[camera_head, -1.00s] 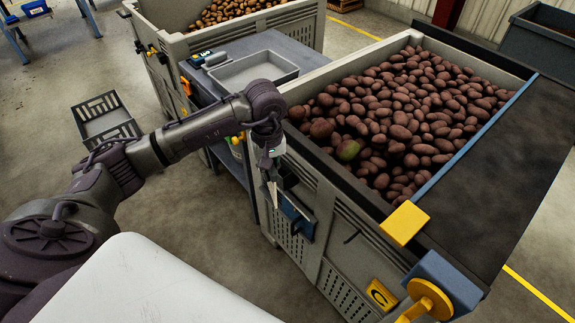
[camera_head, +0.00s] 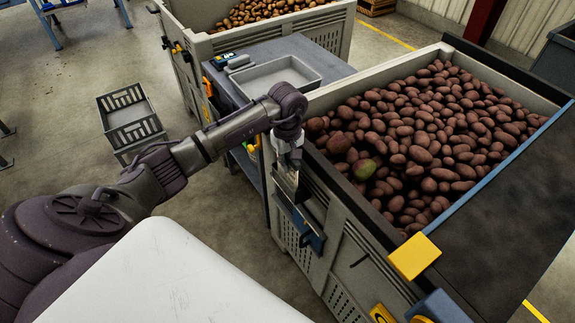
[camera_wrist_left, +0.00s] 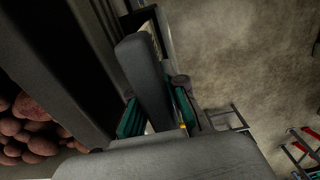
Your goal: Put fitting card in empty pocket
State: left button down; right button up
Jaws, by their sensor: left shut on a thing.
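My left gripper (camera_head: 290,188) hangs beside the front wall of the potato bin. It is shut on a thin pale piece, seemingly a card (camera_head: 286,182), seen nearly edge-on. A blue holder, seemingly the pocket (camera_head: 309,238), is fixed to the bin wall just below and right of the gripper; the arm and gripper partly hide its upper part, so I cannot tell whether they touch. My right gripper is not in view.
The near bin (camera_head: 345,225) is full of reddish potatoes, with one greenish one. A grey tray (camera_head: 275,72) stands on a side table behind my arm. A yellow tag (camera_head: 383,314) is low on the bin.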

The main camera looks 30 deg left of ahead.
pick_arm(q)
jog(key=shift+f, duration=1)
jog(key=c, duration=1.2)
grip_release()
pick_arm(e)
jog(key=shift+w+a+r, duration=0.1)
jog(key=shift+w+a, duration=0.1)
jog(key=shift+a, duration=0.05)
pick_arm(q)
jog(key=shift+r, duration=0.45)
notch_tip(320, 180, up, 11)
jog(key=b, duration=0.3)
jog(key=shift+f, duration=0.2)
jog(key=shift+r, duration=0.4)
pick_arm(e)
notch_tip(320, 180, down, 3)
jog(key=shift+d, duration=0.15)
